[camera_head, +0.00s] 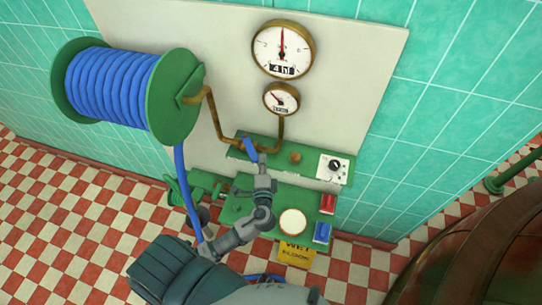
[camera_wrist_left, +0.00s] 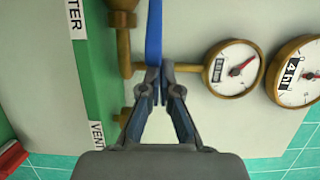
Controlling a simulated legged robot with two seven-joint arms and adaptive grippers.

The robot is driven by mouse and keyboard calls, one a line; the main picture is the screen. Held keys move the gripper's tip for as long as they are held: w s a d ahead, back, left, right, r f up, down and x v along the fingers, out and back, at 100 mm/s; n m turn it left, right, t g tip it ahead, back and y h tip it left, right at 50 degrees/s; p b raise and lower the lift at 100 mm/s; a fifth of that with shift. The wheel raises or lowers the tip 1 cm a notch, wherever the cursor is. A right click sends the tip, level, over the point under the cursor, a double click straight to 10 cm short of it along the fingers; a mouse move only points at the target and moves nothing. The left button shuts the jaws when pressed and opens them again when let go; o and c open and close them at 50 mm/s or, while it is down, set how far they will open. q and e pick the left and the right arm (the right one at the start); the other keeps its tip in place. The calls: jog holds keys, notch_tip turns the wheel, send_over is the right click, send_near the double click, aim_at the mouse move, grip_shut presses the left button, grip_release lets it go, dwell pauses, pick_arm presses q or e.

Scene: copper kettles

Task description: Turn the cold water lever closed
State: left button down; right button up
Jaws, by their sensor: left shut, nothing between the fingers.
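The cold water lever appears to be the blue lever (camera_head: 250,147) on the brass pipe at the green wall panel's top. In the left wrist view the blue lever (camera_wrist_left: 154,35) runs down from the top edge to my fingertips. My left gripper (camera_head: 262,160) is at the lower end of the lever in the head view. Its fingertips (camera_wrist_left: 154,72) are shut with nothing held, close against or just in front of the lever; whether they touch is unclear. The fingers hide part of the lever's end. My right gripper is not in view.
Two round gauges (camera_head: 283,50) (camera_head: 281,98) hang above the green panel (camera_head: 300,168). A green reel of blue hose (camera_head: 110,88) is at the left. A white dial (camera_head: 334,166), red switch (camera_head: 328,203) and blue switch (camera_head: 322,233) sit right of my arm.

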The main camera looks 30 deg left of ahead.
pick_arm(q)
jog(key=s+a+m+t+h+b, duration=0.2)
jog(key=s+a+m+h, duration=0.3)
jog(key=h, duration=0.4)
jog(key=shift+s+a+m+t+h, duration=0.3)
jog(key=shift+a+m+t, duration=0.1)
jog(key=shift+a+m, duration=0.25)
